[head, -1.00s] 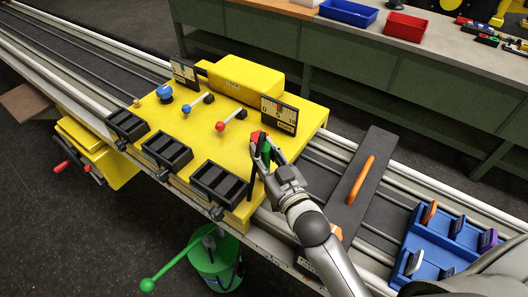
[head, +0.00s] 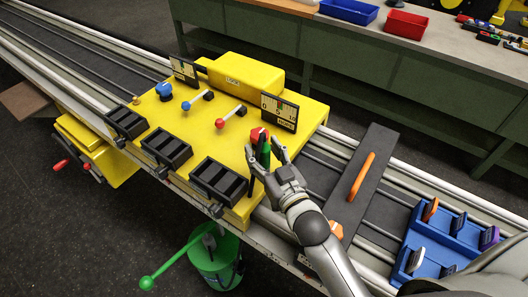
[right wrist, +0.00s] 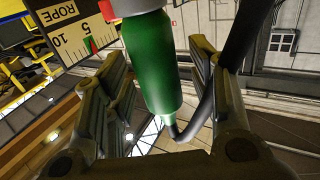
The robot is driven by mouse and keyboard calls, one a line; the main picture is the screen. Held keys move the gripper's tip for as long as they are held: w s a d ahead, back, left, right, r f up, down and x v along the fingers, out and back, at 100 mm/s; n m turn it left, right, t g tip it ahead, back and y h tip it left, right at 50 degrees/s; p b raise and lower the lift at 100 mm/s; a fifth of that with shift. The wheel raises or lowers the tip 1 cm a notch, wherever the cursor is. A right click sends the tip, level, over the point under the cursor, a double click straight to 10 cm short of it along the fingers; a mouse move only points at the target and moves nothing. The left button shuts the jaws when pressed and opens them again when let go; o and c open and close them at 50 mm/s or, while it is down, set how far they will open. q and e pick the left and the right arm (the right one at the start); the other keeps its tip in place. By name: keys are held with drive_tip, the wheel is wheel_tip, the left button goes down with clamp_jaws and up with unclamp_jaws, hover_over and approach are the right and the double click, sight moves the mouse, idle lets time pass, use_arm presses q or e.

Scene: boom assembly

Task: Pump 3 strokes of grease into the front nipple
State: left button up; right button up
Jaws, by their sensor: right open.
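My right gripper (head: 266,152) is open at the front right of the yellow console. A green cylinder (head: 264,155) with a dark hose stands between its spread fingers; it looks like the grease coupler. In the right wrist view the green cylinder (right wrist: 151,65) lies between the open fingers (right wrist: 160,95), with a gap on each side. A red part shows at its far end, and what that end meets is hidden. The green grease bucket (head: 207,268) stands on the floor, with a green pump lever (head: 178,256) sticking out to the left. My left gripper is not in view.
The yellow console (head: 183,128) carries levers, black trays and two gauges; the rope gauge (head: 279,112) is close beyond my right gripper. A grey plate with an orange handle (head: 361,176) and a blue rack (head: 437,247) are to the right. Floor left of the bucket is clear.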

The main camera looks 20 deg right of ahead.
drive_tip(key=shift+s, duration=0.1)
drive_tip(key=shift+s+d, duration=0.2)
drive_tip(key=shift+s, duration=1)
drive_tip(key=shift+s+d, duration=0.15)
drive_tip(key=shift+s, duration=1.1)
drive_tip(key=shift+s+d, duration=0.2)
drive_tip(key=shift+s, duration=1)
